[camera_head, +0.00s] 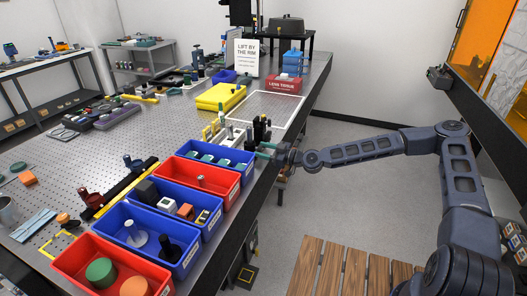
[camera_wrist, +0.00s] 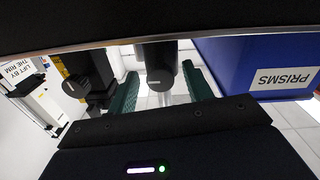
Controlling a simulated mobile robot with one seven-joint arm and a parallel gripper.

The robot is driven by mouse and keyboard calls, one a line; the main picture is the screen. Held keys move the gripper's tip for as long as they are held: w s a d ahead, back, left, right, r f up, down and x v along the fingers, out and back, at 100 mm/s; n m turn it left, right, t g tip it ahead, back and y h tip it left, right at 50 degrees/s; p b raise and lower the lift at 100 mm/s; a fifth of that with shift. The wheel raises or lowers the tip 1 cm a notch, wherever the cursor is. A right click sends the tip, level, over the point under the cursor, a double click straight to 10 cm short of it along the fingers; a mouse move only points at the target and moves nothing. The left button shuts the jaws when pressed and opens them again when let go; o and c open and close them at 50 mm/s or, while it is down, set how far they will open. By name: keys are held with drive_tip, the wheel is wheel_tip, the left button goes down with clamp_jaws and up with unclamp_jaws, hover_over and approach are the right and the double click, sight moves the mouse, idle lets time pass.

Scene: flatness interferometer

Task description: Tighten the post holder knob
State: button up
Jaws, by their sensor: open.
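My gripper (camera_wrist: 158,84) has two green fingers and is open. In the wrist view a dark post holder (camera_wrist: 157,52) shows between the fingers, with gaps on both sides. Its black knob (camera_wrist: 153,75) has a pale line on its end and faces me. I cannot tell how deep the knob sits between the fingers. In the head view my gripper (camera_head: 268,149) is at the table's right edge, close to the dark post holders (camera_head: 259,128). The knob is too small to make out there.
A second post holder with a knob (camera_wrist: 70,87) stands left of my fingers. A blue bin labelled PRISMS (camera_wrist: 240,65) is close on the right. Red and blue bins, including a red one (camera_head: 232,195), line the table's near edge. A white-framed area (camera_head: 270,107) lies beyond.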

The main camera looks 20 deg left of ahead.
drive_tip(key=shift+c, duration=0.3)
drive_tip(key=c, duration=0.9)
drive_tip(key=m, duration=0.8)
drive_tip(key=shift+m, duration=0.3)
drive_tip(key=m, duration=0.4)
drive_tip(key=shift+m+g, duration=0.3)
drive_tip(key=shift+m, duration=1.7)
